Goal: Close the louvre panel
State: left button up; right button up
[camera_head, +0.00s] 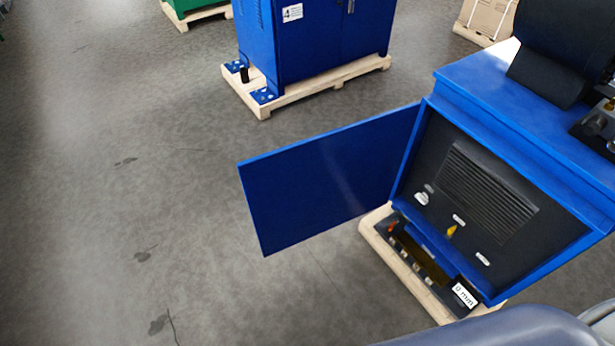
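A flat blue panel (330,180) stands swung open to the left of a blue machine cabinet (520,125). Its right edge meets the cabinet's front left edge, and its free edge points left over the floor. The cabinet front is open and shows a dark inner face with a black louvred grille (487,187). The outer side of the blue panel is hidden, so I cannot tell whether it has slats. Neither of my grippers is in view.
The cabinet stands on a wooden pallet (400,278), with a dark tray of small parts and a "0 mm" label (464,295) low in front. Another blue cabinet (310,40) stands on a pallet behind. The grey floor (120,200) on the left is clear.

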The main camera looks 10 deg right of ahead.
aim_at(295, 193)
jog(key=i+j+u, duration=0.2)
jog(key=j+u, duration=0.2)
jog(key=i+j+u, duration=0.6)
jog(key=j+u, duration=0.15)
jog(key=i+j+z, duration=0.2)
jog(key=i, duration=0.25)
jog(key=i+j+z, duration=0.2)
jog(key=i, duration=0.2)
jog(key=i+z, duration=0.2)
jog(key=z, duration=0.3)
jog(key=i+z, duration=0.25)
jog(key=z, duration=0.2)
jog(key=i+j+z, duration=0.1)
jog(key=z, duration=0.4)
jog(key=i+j+z, duration=0.2)
jog(key=z, duration=0.25)
jog(key=i+z, duration=0.2)
jog(key=z, duration=0.3)
jog(key=i+j+z, duration=0.15)
jog(key=z, duration=0.3)
jog(key=i+j+z, duration=0.15)
jog(key=z, duration=0.35)
jog(key=i+j+z, duration=0.2)
jog(key=z, duration=0.3)
